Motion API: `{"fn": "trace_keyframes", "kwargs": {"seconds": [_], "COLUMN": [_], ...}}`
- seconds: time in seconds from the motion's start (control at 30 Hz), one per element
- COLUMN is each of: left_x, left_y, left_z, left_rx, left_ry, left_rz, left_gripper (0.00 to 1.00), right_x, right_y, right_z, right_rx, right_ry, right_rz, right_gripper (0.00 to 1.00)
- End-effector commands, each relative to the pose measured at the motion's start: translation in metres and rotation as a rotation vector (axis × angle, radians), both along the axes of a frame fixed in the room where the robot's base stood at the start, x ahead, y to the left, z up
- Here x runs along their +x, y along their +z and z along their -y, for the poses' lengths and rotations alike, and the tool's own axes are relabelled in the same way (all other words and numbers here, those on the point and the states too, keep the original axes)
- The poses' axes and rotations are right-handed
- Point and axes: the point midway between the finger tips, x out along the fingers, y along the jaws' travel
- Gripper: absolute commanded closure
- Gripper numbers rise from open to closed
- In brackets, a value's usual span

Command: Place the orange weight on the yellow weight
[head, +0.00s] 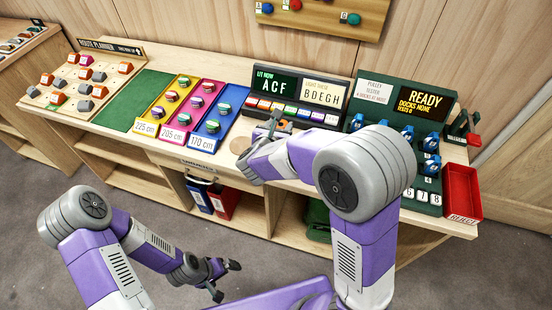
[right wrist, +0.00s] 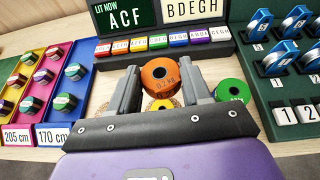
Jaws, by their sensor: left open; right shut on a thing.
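The orange weight (right wrist: 160,77) is a round disc with a dark centre hole and a printed label. In the right wrist view it sits between the fingers of my right gripper (right wrist: 160,85), which is shut on it. The yellow weight (right wrist: 162,104) shows just below it in that view, partly hidden by the orange weight and the gripper. I cannot tell whether the two weights touch. In the head view my right gripper (head: 266,128) is over the table in front of the display. My left gripper (head: 222,280) is open and empty, low in front of the table.
A green weight (right wrist: 232,92) stands close to the right of my right gripper. Behind is the lit display (head: 298,88) with coloured keys. The green tester (head: 400,110) with blue pulleys is to the right, coloured mats (head: 205,128) to the left, a red tray (head: 463,188) far right.

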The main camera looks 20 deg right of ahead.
Motion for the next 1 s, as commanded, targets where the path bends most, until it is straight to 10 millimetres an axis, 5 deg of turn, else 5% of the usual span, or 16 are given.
{"fn": "trace_keyframes", "kwargs": {"seconds": [0.23, 0.4, 1.0], "left_x": [0.001, 0.001, 0.001], "left_y": [-0.027, -0.040, -0.065], "left_z": [0.000, 0.000, 0.000], "left_rx": [0.000, 0.000, 0.000], "left_ry": [0.000, 0.000, 0.000], "left_rz": [0.002, 0.002, 0.002], "left_gripper": [0.00, 0.00, 0.00], "right_x": [0.013, 0.014, 0.014], "right_y": [-0.017, -0.049, -0.111], "right_z": [-0.010, -0.010, -0.010], "right_rx": [0.016, 0.015, 0.018], "right_ry": [-0.042, -0.045, -0.044], "right_rz": [0.005, 0.001, 0.005], "right_gripper": [0.89, 0.89, 0.89]}}
